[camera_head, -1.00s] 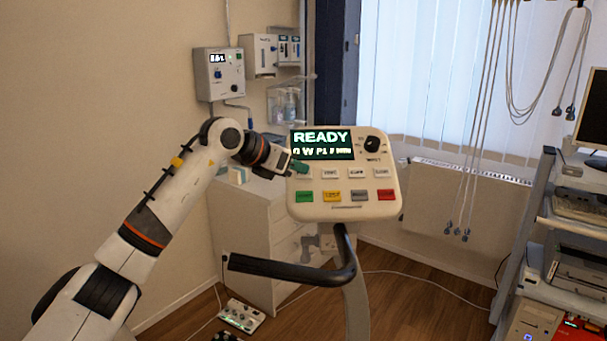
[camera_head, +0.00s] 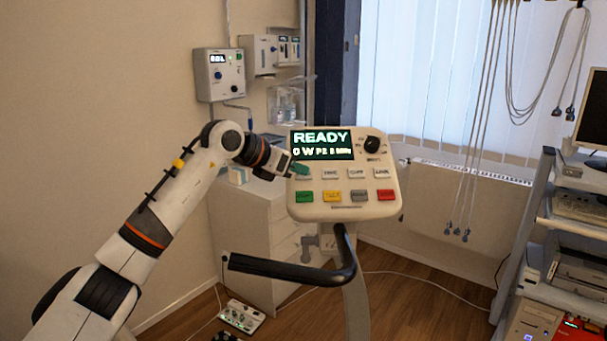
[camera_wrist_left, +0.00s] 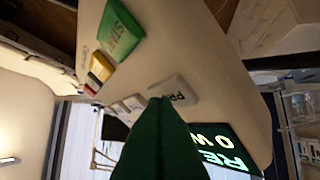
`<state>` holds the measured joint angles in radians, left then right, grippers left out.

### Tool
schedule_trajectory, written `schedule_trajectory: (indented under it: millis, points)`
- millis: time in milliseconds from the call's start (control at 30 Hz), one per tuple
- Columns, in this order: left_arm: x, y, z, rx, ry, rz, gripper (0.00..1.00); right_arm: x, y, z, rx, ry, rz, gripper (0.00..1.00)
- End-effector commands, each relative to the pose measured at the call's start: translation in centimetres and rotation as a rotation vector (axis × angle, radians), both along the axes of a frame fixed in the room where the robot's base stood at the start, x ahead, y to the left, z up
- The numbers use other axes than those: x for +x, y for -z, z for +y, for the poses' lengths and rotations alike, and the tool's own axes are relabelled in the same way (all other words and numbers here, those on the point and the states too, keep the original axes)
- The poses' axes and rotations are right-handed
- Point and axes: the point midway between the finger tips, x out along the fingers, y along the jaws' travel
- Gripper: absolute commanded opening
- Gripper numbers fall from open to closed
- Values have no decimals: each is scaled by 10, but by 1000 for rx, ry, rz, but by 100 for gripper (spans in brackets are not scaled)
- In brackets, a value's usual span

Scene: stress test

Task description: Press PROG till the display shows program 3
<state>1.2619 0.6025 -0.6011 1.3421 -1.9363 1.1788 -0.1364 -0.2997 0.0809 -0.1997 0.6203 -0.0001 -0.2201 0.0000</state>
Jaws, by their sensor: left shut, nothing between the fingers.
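The cream control panel (camera_head: 345,211) stands on a post, its display (camera_head: 321,145) reading READY, with a smaller line below that appears to show 0 W and P2. The PROG button (camera_head: 304,176) is the leftmost white key in the upper row, partly hidden by my left gripper (camera_head: 299,168). My right gripper is not in view.
A green START key (camera_head: 305,197) and yellow, grey and red keys lie in the lower row. A dial (camera_head: 372,144) sits right of the display. A black handlebar (camera_head: 290,268) juts out below the panel. A white drawer cabinet (camera_head: 262,235) stands behind.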

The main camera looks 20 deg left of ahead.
Motion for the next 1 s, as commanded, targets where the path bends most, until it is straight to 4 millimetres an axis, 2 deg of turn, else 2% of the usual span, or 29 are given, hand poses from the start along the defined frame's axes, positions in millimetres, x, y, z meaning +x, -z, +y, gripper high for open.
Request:
schedule_trajectory:
  millis: [167,500,833,1000]
  points:
    - [0,2,0,2,0,4,0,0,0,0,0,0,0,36]
    - [-8,-10,-3,2,1,2,0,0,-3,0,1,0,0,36]
    - [-9,-11,-3,1,0,2,0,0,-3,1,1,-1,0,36]
    - [-15,-21,-5,2,0,0,0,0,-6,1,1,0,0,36]
